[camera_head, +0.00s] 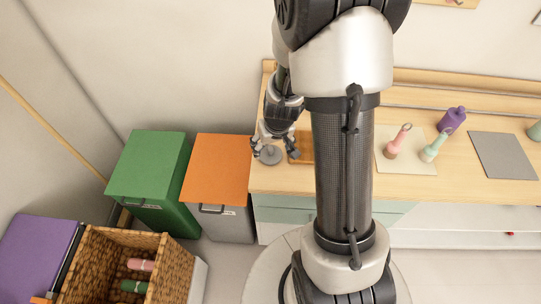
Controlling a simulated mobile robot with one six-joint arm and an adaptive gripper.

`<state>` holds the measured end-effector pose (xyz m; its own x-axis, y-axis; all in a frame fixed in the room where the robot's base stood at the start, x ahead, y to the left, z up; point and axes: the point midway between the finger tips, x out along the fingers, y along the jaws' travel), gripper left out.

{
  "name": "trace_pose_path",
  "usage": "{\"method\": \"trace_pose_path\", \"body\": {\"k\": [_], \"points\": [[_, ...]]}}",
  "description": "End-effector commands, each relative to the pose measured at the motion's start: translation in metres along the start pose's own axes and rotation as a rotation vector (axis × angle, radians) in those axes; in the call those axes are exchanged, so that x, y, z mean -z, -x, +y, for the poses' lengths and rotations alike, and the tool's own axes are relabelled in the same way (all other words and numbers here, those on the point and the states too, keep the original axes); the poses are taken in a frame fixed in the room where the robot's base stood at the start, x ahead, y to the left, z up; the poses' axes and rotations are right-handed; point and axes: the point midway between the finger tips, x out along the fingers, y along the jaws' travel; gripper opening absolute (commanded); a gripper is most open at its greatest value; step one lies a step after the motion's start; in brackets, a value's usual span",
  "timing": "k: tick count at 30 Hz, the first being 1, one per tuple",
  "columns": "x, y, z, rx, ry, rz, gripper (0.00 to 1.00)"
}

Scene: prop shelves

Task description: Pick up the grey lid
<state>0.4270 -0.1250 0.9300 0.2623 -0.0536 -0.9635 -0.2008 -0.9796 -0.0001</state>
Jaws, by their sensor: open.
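The grey lid (269,155) is a small round disc with a knob, lying near the left front corner of the wooden counter (283,184). My gripper (273,149) is open and reaches down over the lid, with its fingers on either side of it. I cannot tell whether the fingers touch the lid. My arm hides the middle of the counter.
An orange-brown tray (303,147) lies just right of the lid. A pink bottle (398,142), a green bottle (434,148), a purple bottle (452,120) and a grey mat (503,155) are farther right. Green (151,165) and orange (219,170) lidded bins and a wicker basket (173,270) stand left.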

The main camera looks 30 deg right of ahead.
Motion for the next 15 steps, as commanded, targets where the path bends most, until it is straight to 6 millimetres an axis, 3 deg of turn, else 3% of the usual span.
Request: {"method": "trace_pose_path", "body": {"k": [3,6,12,15], "points": [[-0.002,-0.025,-0.001,0.0,0.0,-0.001,0.7],[-0.001,-0.033,-0.001,0.0,0.001,0.0,0.7],[0.0,-0.032,-0.001,0.0,0.001,0.001,0.7],[0.0,-0.031,-0.001,0.0,0.001,0.001,0.64]]}}
